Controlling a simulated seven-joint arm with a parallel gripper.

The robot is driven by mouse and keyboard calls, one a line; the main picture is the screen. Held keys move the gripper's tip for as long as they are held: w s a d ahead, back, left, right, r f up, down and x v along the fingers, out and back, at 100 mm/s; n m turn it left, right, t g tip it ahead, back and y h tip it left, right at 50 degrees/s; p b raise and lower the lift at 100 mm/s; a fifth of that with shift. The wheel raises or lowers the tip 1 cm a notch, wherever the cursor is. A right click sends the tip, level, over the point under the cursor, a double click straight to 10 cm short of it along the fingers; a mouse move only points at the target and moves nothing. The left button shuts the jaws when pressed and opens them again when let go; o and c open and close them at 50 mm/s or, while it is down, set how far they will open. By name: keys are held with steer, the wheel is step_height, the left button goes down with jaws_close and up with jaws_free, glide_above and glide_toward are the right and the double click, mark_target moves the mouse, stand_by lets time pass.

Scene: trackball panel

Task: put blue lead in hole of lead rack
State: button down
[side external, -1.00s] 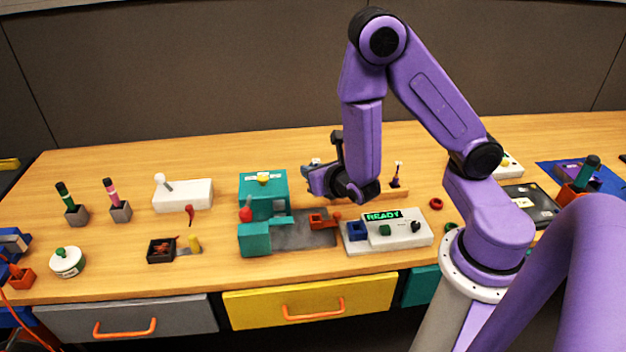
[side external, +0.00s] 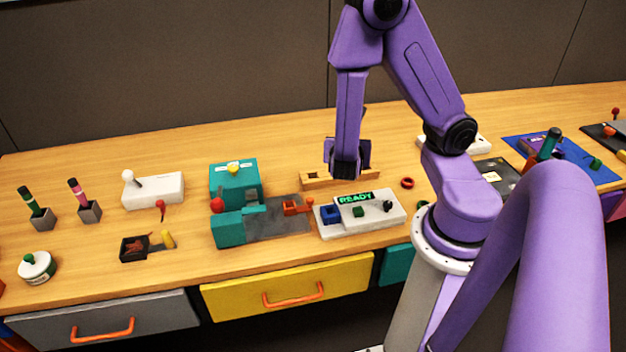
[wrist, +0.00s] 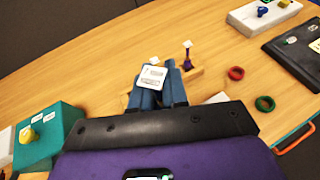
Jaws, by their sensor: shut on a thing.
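The wooden lead rack (side external: 310,183) lies on the table behind the white READY panel. My gripper (side external: 347,172) points down over the rack's middle and hides part of it. In the wrist view my gripper (wrist: 160,92) is shut on the blue lead, whose white labelled top (wrist: 152,78) shows between the blue fingers. The lead's body and lower end are hidden, so I cannot tell whether it is in a hole. The rack (wrist: 195,74) extends to the right of the fingers, with a purple lead (wrist: 187,57) standing in it. Another small white top (wrist: 154,61) shows just behind the fingers.
The white READY panel (side external: 382,217) is just in front of the rack. A teal machine (side external: 233,170) stands to the left. A red ring (side external: 407,183) lies to the right. The wood behind the rack is clear.

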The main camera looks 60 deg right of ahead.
steer(key=shift+w+d+f, duration=0.95)
steer(key=shift+w+f, duration=1.15)
steer(key=shift+f, duration=0.05)
steer(key=shift+w+d+f, duration=0.9)
steer(key=shift+w+f, duration=1.25)
steer(key=shift+f, duration=0.05)
steer(key=shift+w+d+f, duration=0.95)
steer(key=shift+w+f, duration=1.15)
steer(key=shift+f, duration=0.05)
steer(key=shift+f, duration=0.1)
steer(key=c, duration=1.1)
jaws_free()
steer(key=shift+c, duration=0.2)
